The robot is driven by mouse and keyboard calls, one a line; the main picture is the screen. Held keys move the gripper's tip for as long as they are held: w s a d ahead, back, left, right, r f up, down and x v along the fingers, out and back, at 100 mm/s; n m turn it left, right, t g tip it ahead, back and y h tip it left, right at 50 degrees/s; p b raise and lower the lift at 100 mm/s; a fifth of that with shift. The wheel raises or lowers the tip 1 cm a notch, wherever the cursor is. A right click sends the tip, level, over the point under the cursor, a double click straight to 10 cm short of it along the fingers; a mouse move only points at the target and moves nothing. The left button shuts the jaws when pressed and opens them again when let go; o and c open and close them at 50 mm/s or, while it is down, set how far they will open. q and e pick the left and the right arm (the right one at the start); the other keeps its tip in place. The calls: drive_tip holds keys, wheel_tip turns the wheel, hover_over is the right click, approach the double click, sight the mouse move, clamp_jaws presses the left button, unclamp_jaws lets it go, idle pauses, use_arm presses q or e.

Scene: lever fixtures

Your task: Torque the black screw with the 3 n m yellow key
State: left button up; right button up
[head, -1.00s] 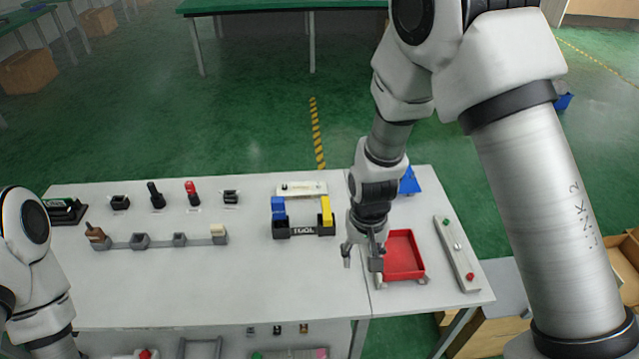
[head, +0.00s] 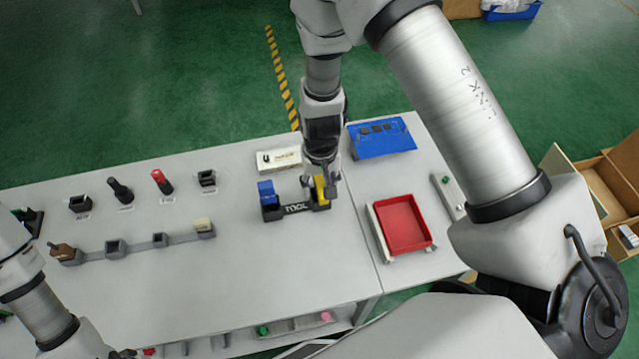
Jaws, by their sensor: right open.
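The yellow key (head: 320,189) stands upright in the right slot of the black tool holder (head: 295,209), marked TOOL. A blue key (head: 266,191) stands in its left slot. My right gripper (head: 321,184) is open, pointing down at the yellow key, with its fingers beside the key's upper part. Contact cannot be told from this view. Behind the holder lies a white plate (head: 285,161) with a small black part (head: 266,158) on it; I cannot tell whether this is the black screw. My left gripper is not in view; only part of the left arm shows.
A red tray (head: 404,223) and a blue panel with black squares (head: 382,138) lie right of the holder. A lever fixture (head: 450,192) is partly hidden by my right arm. A row of sockets (head: 160,240) and small black and red fixtures (head: 162,182) stand left. The table front is clear.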

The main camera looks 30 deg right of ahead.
drive_tip(key=shift+w+f, duration=0.3)
drive_tip(key=shift+f, duration=0.4)
drive_tip(key=shift+s+r, duration=0.2)
drive_tip(key=shift+s, duration=0.05)
drive_tip(key=c, duration=0.3)
drive_tip(key=shift+s, duration=0.1)
drive_tip(key=c, duration=0.6)
clamp_jaws()
drive_tip(key=shift+r, duration=0.1)
